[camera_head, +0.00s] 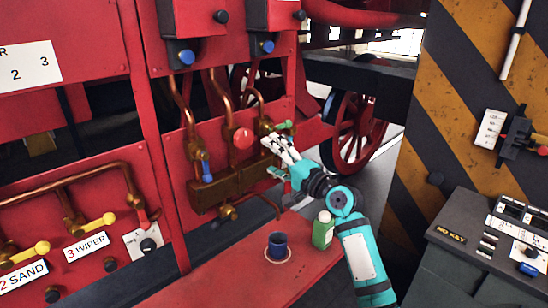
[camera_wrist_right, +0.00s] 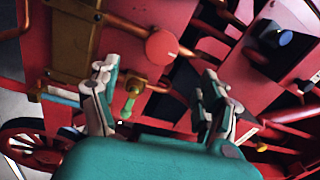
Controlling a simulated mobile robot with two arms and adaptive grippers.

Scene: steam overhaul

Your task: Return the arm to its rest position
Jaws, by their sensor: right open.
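My right arm, teal and dark grey, reaches up from the lower right in the head view. Its gripper (camera_head: 279,152) is at the brass valve block on the red panel, just below a green-tipped handle (camera_head: 285,126). In the right wrist view the gripper (camera_wrist_right: 160,80) has its two fingers spread apart with nothing held between them. The green-tipped handle (camera_wrist_right: 130,100) shows between the fingers, nearer the left one; I cannot tell if they touch it. My left gripper is not in view.
A red round knob (camera_head: 243,138) and a blue-tipped lever (camera_head: 207,170) sit left of the gripper. A dark blue mug (camera_head: 277,246) and a green bottle (camera_head: 323,230) stand on the red ledge (camera_head: 215,275) below, the bottle close beside my arm. A striped pillar (camera_head: 440,110) stands right.

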